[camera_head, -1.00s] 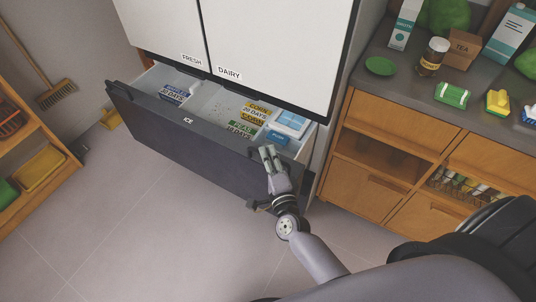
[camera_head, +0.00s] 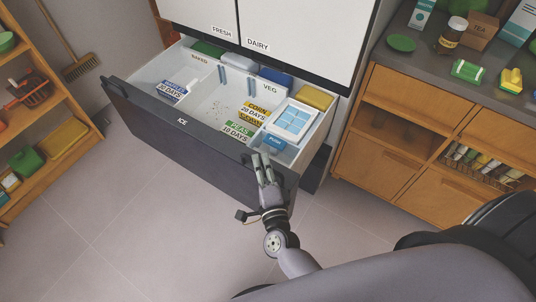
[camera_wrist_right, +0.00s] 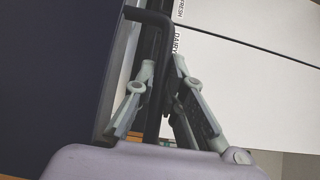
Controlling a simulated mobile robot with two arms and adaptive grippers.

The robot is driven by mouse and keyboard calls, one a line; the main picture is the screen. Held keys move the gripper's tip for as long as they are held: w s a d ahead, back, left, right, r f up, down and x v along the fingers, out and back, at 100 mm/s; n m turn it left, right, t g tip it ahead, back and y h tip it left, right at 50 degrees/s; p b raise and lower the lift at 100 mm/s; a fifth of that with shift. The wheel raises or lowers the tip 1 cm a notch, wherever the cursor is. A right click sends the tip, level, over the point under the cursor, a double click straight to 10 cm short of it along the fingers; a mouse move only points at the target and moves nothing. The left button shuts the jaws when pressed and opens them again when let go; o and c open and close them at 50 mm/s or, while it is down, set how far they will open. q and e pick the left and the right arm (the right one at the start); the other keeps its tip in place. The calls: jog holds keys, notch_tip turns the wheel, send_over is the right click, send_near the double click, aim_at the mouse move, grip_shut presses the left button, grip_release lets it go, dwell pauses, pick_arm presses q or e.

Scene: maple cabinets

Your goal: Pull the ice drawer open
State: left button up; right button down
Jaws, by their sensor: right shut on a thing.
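The dark-fronted drawer labelled ICE (camera_head: 160,124) stands well out from under the white fridge doors, and its inside shows. My right gripper (camera_head: 261,162) is at the right end of the drawer front. It is shut on the dark drawer handle. The right wrist view shows the black handle bar (camera_wrist_right: 155,118) between the two fingers of the right gripper (camera_wrist_right: 164,66). My left gripper is not in view.
The drawer holds frozen packets, a light-blue ice tray (camera_head: 293,120) and boxes at the back. A wooden counter (camera_head: 400,125) stands to the right, a wooden shelf (camera_head: 52,120) to the left. The tiled floor (camera_head: 130,215) before the drawer is clear.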

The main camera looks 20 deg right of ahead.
jog(key=shift+s+a+f, duration=0.15)
jog(key=shift+s+a, duration=1.05)
jog(key=shift+a, duration=0.3)
jog(key=c, duration=1.6)
grip_release()
jog(key=shift+w, duration=0.1)
jog(key=shift+c, duration=0.2)
jog(key=s+a, duration=0.1)
jog(key=s, duration=1.1)
jog(key=shift+a, duration=0.2)
